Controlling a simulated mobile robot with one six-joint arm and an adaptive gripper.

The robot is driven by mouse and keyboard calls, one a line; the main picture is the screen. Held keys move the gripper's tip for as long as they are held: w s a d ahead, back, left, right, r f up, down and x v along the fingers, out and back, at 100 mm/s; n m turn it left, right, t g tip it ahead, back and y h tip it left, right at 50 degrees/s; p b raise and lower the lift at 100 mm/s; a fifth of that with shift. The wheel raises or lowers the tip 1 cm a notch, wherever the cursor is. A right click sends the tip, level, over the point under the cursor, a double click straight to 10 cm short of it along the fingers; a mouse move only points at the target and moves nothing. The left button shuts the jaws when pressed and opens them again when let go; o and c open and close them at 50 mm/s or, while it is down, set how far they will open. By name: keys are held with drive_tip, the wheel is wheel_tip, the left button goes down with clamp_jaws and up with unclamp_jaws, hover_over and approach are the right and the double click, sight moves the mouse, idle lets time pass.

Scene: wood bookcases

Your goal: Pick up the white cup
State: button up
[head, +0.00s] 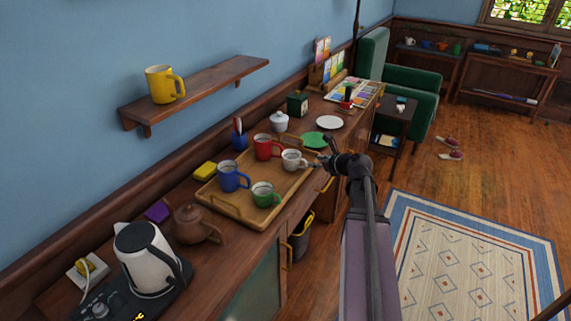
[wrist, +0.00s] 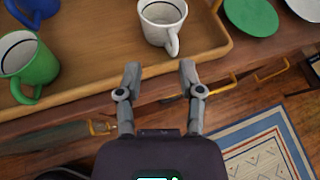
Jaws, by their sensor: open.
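The white cup (head: 292,160) stands upright on the wooden tray (head: 223,207), near its right end, in the head view. It also shows in the wrist view (wrist: 158,24), with its handle turned toward my gripper. My gripper (wrist: 158,68) is open and empty. Its two fingers point at the cup from over the tray's front edge, and the cup lies ahead of them, apart from both. In the head view my gripper (head: 316,162) is just right of the cup, partly hidden by the wrist.
A red mug (head: 264,148), a blue mug (head: 230,176) and a green mug (head: 264,194) share the tray. A green plate (head: 314,140) and a white plate (head: 329,122) lie beyond it. A yellow mug (head: 161,84) stands on the wall shelf (head: 209,88).

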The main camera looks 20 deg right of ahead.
sight(295, 162)
drive_tip(key=d, duration=0.1)
drive_tip(key=m, duration=0.1)
drive_tip(key=d+m, duration=0.1)
drive_tip(key=shift+w+d+r+t+h, duration=0.25)
drive_tip(key=shift+w+d+t+h, duration=0.05)
drive_tip(key=shift+w+t, duration=0.1)
drive_tip(key=b+x, duration=0.3)
drive_tip(key=x, duration=0.4)
drive_tip(key=shift+w+a+f, duration=0.15)
drive_tip(key=shift+w+f, duration=0.05)
drive_tip(key=shift+w, duration=0.15)
drive_tip(key=shift+w+a+f, duration=0.15)
drive_tip(key=shift+w+a, duration=0.05)
drive_tip(key=shift+w, duration=0.2)
drive_tip(key=shift+b, duration=0.3)
